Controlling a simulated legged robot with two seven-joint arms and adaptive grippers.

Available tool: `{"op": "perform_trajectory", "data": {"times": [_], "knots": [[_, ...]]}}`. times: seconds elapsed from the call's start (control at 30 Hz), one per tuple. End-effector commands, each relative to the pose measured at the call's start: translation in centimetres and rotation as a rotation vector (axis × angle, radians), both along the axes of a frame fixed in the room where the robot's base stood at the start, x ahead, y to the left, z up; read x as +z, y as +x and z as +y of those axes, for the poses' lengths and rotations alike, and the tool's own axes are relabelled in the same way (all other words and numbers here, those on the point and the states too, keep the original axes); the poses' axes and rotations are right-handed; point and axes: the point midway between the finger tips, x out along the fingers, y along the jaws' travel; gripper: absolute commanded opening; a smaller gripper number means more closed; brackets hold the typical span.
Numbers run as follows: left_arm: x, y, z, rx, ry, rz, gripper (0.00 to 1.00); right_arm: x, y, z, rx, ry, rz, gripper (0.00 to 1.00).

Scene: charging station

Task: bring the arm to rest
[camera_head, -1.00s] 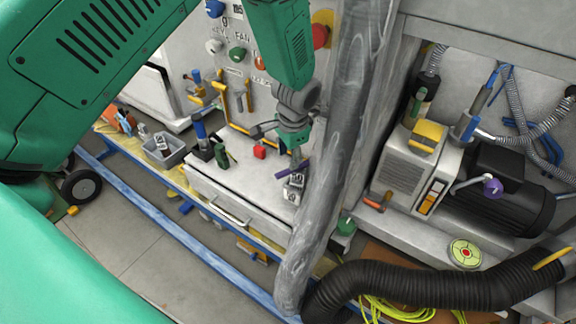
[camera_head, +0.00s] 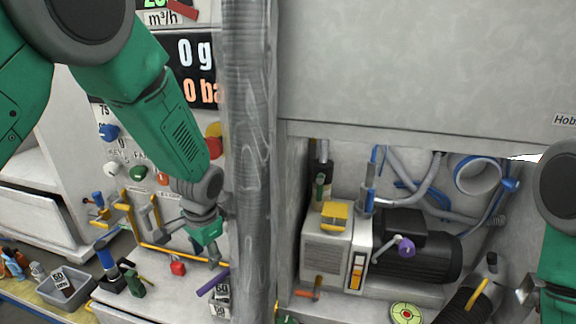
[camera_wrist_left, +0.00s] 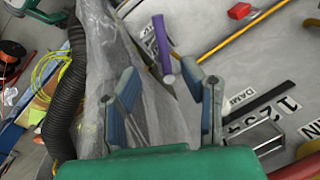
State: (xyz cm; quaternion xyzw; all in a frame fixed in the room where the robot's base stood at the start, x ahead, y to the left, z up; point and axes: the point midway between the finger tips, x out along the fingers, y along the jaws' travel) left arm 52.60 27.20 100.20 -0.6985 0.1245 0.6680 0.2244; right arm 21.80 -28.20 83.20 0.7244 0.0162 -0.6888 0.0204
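My left arm comes in from the left of the head view, and its gripper (camera_head: 204,254) hangs pointing down over the light worktop, left of the grey column. In the left wrist view its two fingers (camera_wrist_left: 162,78) stand apart with nothing held between them. A purple bar (camera_wrist_left: 160,42) lies beyond the fingertips; it also shows in the head view (camera_head: 213,281), below and right of the gripper. My right gripper (camera_head: 530,291) shows at the right edge, partly cut off; its finger opening is unclear.
The grey column (camera_head: 250,160) stands close to my left gripper. A red padlock-like block (camera_head: 178,265) lies on the worktop (camera_head: 160,295). A grey bin (camera_head: 66,287) is at the lower left. A pump with a black motor (camera_head: 415,258) and a black hose (camera_head: 470,303) are at the right.

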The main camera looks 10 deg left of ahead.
Motion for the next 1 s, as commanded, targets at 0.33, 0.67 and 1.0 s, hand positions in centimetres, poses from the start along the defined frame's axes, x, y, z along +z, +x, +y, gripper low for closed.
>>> {"op": "perform_trajectory", "data": {"times": [0.33,0.67,1.0], "knots": [[-17.5,-11.5,0.3,0.156,-0.083,0.023,0.37,-5.7,-0.1,0.0,0.0,0.0,0.001,0.57],[-28.7,-28.1,0.8,0.393,-0.14,0.012,0.37,-11.6,-0.1,0.0,0.0,0.0,0.001,0.57],[-29.1,-31.2,0.9,0.446,-0.148,-0.004,0.37,-12.2,-0.1,0.0,0.0,0.0,0.001,0.57]]}}
